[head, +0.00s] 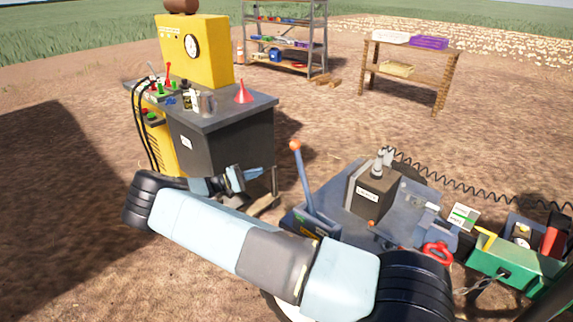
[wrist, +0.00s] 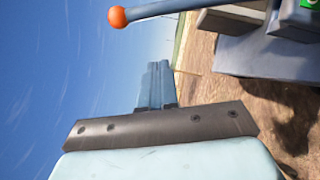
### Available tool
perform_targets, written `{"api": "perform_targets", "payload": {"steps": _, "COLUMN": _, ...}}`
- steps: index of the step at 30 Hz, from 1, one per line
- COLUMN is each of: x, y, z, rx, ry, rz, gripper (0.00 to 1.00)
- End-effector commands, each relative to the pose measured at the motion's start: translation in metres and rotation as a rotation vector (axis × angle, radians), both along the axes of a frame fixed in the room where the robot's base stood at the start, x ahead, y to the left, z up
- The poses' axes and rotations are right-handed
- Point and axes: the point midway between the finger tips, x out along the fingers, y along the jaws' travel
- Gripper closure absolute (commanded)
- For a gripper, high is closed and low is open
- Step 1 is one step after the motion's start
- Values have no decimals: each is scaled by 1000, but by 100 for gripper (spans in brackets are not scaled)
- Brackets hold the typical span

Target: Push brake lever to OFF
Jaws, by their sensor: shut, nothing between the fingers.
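The brake lever (head: 303,180) is a blue-grey rod with an orange ball knob (head: 295,146). It stands near upright, slightly tilted, in the head view, rising from a dark base (head: 312,224) with a yellow label too small to read. My gripper (head: 262,173) is to the left of the lever, apart from it, in front of the dark cabinet. In the wrist view my gripper (wrist: 157,68) shows its fingers together and empty. The lever (wrist: 165,9) crosses the top of the wrist view beyond the fingertips, its orange knob (wrist: 117,18) at upper left. My forearm partly hides the lever's base area.
A dark cabinet (head: 228,140) with a red funnel (head: 243,93) stands behind my gripper. A dark box (head: 374,192), a red-handled tool (head: 437,253) and a green box (head: 505,266) lie right of the lever. The ground between cabinet and lever is clear.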

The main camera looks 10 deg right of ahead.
Motion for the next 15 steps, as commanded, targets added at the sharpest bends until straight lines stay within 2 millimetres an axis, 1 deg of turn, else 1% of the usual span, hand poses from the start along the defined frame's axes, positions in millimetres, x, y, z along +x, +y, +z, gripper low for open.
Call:
{"api": "perform_targets", "payload": {"steps": 3, "x": 0, "y": 6, "z": -2, "rx": -11, "ry": -1, "rz": 12, "gripper": 100}}
{"api": "perform_targets", "payload": {"steps": 9, "x": -1, "y": 9, "z": -2, "rx": -10, "ry": -1, "rz": 17, "gripper": 100}}
{"api": "perform_targets", "payload": {"steps": 15, "x": -1, "y": 6, "z": -1, "rx": -9, "ry": -1, "rz": 17, "gripper": 100}}
